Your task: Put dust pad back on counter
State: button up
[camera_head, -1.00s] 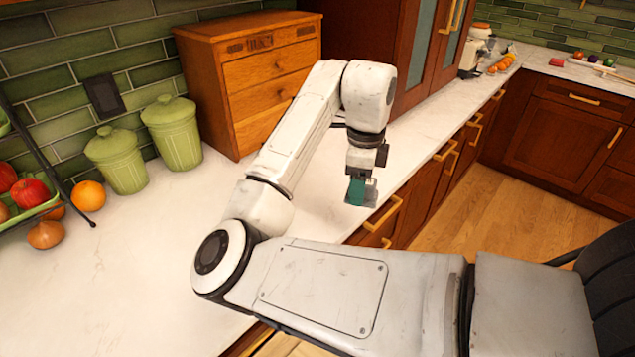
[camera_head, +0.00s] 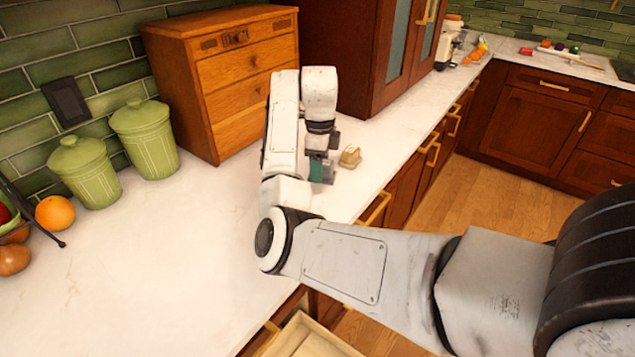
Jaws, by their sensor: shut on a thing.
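My gripper (camera_head: 321,165) points down over the white counter (camera_head: 180,240), in front of the wooden drawer chest. It is shut on a small teal and grey piece (camera_head: 322,173), which I take to be the dust pad. The jaws hide part of the pad. The pad is at or just above the counter top; I cannot tell whether it touches.
A small tan object (camera_head: 350,156) sits on the counter just right of my gripper. The wooden chest (camera_head: 225,80) stands behind, with green canisters (camera_head: 145,140) to its left. An open drawer (camera_head: 310,338) juts out below the front edge. Left-centre counter is clear.

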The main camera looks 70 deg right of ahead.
jog(key=shift+w+d+f, duration=0.35)
jog(key=shift+d+f, duration=0.1)
jog(key=shift+f, duration=0.25)
jog(key=shift+w+d+f, duration=0.2)
jog(key=shift+d+f, duration=0.05)
jog(key=shift+f, duration=1.6)
jog(key=shift+f, duration=0.15)
jog(key=o, duration=1)
notch_tip(320, 180, up, 12)
jog(key=shift+r+p, duration=0.2)
jog(key=shift+p, duration=0.6)
